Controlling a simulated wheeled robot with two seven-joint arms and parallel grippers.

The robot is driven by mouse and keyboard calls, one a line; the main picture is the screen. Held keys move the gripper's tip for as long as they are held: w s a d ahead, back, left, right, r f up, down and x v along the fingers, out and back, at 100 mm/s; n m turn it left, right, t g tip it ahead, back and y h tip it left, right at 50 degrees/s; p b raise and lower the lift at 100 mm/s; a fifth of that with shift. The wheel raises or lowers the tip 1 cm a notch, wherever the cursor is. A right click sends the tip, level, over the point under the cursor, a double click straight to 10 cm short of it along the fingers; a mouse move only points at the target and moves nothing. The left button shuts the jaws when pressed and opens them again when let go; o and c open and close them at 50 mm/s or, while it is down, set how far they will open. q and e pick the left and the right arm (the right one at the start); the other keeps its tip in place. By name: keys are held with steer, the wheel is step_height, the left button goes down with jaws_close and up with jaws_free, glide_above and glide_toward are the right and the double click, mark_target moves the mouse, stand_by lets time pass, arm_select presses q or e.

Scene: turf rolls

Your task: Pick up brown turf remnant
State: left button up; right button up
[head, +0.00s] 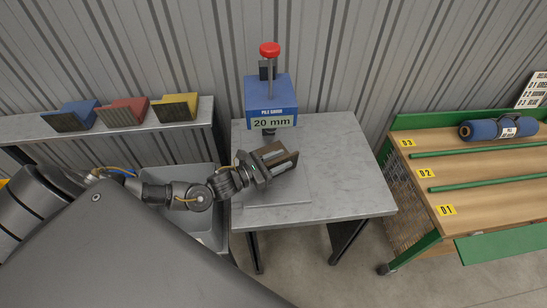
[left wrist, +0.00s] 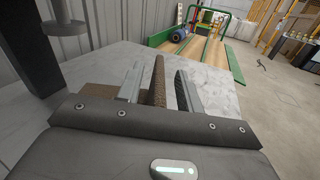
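The brown turf remnant (head: 290,157) is at the plate on the grey table, partly hidden by my left gripper (head: 277,160). In the left wrist view, a brown upright part of the remnant (left wrist: 158,82) stands between the two fingers of my left gripper (left wrist: 160,92). Narrow gaps show on both sides of it, so the fingers look open around it and not closed on it. Another brown patch shows left of the left finger. Whether the remnant touches the table is hidden. My right gripper is in neither view.
The blue pile gauge (head: 270,95), labelled 20 mm, stands just behind the gripper. Blue, red and yellow pieces (head: 123,112) sit on a shelf at left. A grey bin (head: 185,178) is beside the table. A green-edged rack (head: 485,175) with a blue roll (head: 497,128) stands right.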

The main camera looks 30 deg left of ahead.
arm_select(q)
steer(key=shift+c, duration=0.5)
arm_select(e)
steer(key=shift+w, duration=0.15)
arm_select(q)
jaws_close()
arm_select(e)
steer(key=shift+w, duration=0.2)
arm_select(q)
steer(key=shift+r, duration=0.1)
